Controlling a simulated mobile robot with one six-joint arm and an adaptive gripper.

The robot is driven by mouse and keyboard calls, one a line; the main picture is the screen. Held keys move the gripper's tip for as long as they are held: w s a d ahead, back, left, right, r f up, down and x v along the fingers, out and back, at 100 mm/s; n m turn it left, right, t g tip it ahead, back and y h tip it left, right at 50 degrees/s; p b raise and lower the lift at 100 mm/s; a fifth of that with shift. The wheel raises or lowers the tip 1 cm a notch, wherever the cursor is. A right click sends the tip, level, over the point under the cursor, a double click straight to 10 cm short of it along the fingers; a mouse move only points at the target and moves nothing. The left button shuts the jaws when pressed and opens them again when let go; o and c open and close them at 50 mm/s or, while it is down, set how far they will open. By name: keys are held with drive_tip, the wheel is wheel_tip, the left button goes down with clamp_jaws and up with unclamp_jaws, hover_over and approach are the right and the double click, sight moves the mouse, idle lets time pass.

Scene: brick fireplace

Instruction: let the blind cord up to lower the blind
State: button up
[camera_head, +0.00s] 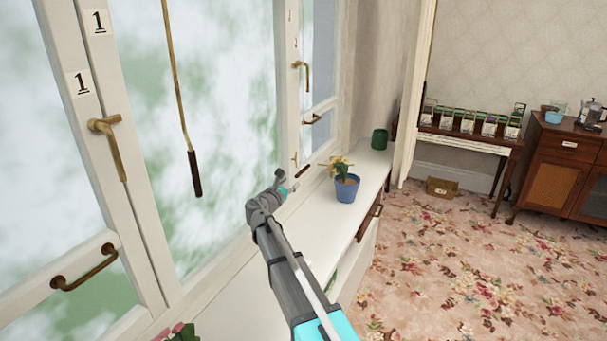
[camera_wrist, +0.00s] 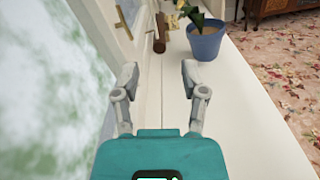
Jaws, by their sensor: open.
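A tan cord (camera_head: 174,72) hangs in front of the near window, with a dark wooden handle (camera_head: 195,173) at its lower end. A second short dark brown piece (camera_head: 302,171) shows by the far end of the sill; it also shows in the wrist view (camera_wrist: 160,44), beyond the fingertips. I cannot tell whether it hangs on a cord. My gripper (camera_head: 282,184) is over the sill, right of the hanging handle. In the wrist view my gripper (camera_wrist: 158,76) is open, with nothing between its fingers. The blind itself is not clearly seen.
A blue pot with a yellow-flowered plant (camera_head: 347,187) stands on the white sill (camera_head: 310,215), close beyond my gripper. A green pot (camera_head: 379,139) is farther along. Brass window handles (camera_head: 108,140) stick out at the left. Floral carpet (camera_head: 450,270) lies open at the right.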

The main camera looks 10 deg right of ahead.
sight(301, 171)
drive_tip(key=x, duration=0.8)
drive_tip(key=shift+w+d, duration=0.15)
drive_tip(key=shift+w, duration=0.05)
clamp_jaws()
